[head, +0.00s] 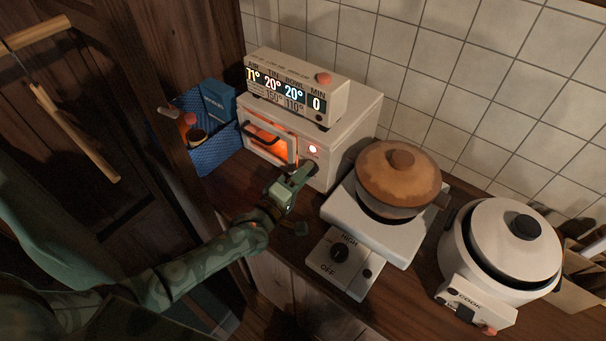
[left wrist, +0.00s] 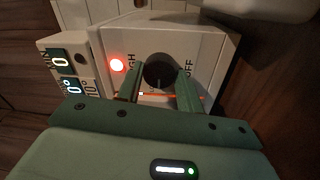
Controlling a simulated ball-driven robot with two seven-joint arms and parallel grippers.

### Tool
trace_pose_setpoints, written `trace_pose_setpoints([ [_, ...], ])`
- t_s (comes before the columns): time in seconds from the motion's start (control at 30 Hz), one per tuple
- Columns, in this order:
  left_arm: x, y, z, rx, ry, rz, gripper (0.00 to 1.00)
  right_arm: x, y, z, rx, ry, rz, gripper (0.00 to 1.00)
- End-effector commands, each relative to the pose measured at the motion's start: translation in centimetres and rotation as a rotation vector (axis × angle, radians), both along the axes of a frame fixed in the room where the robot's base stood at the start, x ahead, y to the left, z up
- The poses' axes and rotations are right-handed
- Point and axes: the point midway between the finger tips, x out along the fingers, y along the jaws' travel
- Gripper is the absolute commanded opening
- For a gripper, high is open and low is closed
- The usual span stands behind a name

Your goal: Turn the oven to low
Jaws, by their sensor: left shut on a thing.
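The small white oven (head: 352,118) stands at the back of the counter, its window (head: 266,144) glowing orange and a red lamp (head: 312,149) lit on its front. The lamp also shows in the left wrist view (left wrist: 117,65). The oven's black knob (left wrist: 158,72) sits between "HIGH" and "OFF" lettering; its pointer setting is unclear. My left gripper (head: 306,171) is at the lower right of the oven front and hides the knob in the head view. In the left wrist view its green fingers (left wrist: 160,88) are shut on the knob, one on each side. My right gripper is not in view.
A display box (head: 300,84) on the oven reads 71°, 20°, 20° and 0. A hot plate (head: 368,238) with its own knob (head: 339,252) bears a lidded brown pot (head: 398,180). A white rice cooker (head: 500,245) stands right, a blue basket (head: 215,150) left.

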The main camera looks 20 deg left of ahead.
Motion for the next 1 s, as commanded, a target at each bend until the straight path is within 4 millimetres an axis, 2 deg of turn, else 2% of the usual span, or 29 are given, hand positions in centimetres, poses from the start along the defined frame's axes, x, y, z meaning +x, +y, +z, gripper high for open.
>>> trace_pose_setpoints([
  [0.23, -0.1, 0.0, -0.2, 0.002, 0.004, -0.001, 0.14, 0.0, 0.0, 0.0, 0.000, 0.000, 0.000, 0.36],
  [0.27, -0.1, 0.0, -0.2, 0.001, 0.004, -0.001, 0.39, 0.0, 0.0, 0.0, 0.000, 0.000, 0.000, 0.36],
  [0.33, -0.1, 0.0, -0.2, 0.001, 0.004, -0.001, 0.58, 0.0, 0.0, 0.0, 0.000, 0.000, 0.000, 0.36],
  [0.6, -0.1, 0.0, -0.1, 0.000, 0.002, -0.001, 0.58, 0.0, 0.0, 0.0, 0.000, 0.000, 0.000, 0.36],
  [0.73, -0.9, 0.3, -0.2, 0.000, 0.003, 0.000, 0.58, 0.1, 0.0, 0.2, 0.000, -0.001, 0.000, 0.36],
  [0.87, -3.3, 1.1, -0.3, 0.001, 0.005, -0.001, 0.58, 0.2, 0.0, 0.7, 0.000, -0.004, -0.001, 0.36],
  [1.0, -6.9, 2.5, -0.5, 0.001, 0.005, -0.001, 0.58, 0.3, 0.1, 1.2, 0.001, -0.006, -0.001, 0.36],
])
